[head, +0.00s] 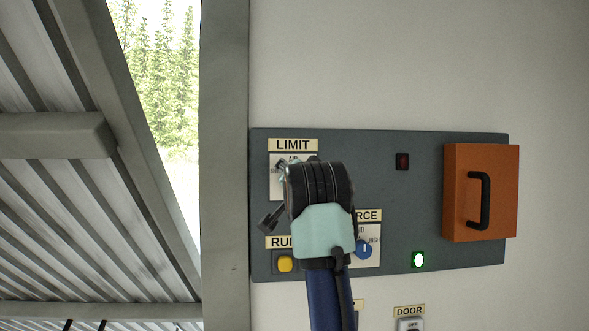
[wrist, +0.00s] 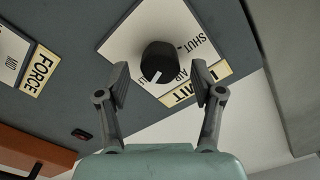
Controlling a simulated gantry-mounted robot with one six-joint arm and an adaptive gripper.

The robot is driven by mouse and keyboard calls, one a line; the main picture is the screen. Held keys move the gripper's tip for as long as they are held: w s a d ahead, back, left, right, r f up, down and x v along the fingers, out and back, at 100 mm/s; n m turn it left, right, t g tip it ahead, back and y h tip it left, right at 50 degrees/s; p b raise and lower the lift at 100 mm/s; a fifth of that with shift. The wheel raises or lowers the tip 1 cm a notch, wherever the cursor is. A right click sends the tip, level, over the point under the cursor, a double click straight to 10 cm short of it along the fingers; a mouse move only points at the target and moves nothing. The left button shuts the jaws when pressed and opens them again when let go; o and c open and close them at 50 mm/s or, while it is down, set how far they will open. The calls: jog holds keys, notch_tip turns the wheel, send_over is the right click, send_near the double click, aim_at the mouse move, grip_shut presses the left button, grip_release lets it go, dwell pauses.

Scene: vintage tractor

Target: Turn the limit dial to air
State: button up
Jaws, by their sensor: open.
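The limit dial (wrist: 158,60) is a round black knob with a white pointer line, on a white plate (wrist: 125,45) with the words SHUT and AIR. In the wrist view the pointer points down and slightly left, to the left of the word AIR. My gripper (wrist: 160,78) is open, with one finger on each side of the knob; I cannot tell whether either touches it. In the head view my wrist covers the dial, and only part of the plate shows (head: 275,188) under the LIMIT label (head: 292,145).
A DOOR switch (head: 410,324) is below the panel.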

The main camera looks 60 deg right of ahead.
jog(key=shift+w+d, duration=0.4)
jog(key=shift+d, duration=0.15)
jog(key=c, duration=1.1)
jog(key=shift+c, duration=0.2)
jog(key=shift+n, duration=0.3)
jog(key=n, duration=1.3)
jog(key=shift+a, duration=0.1)
jog(key=o, duration=1.1)
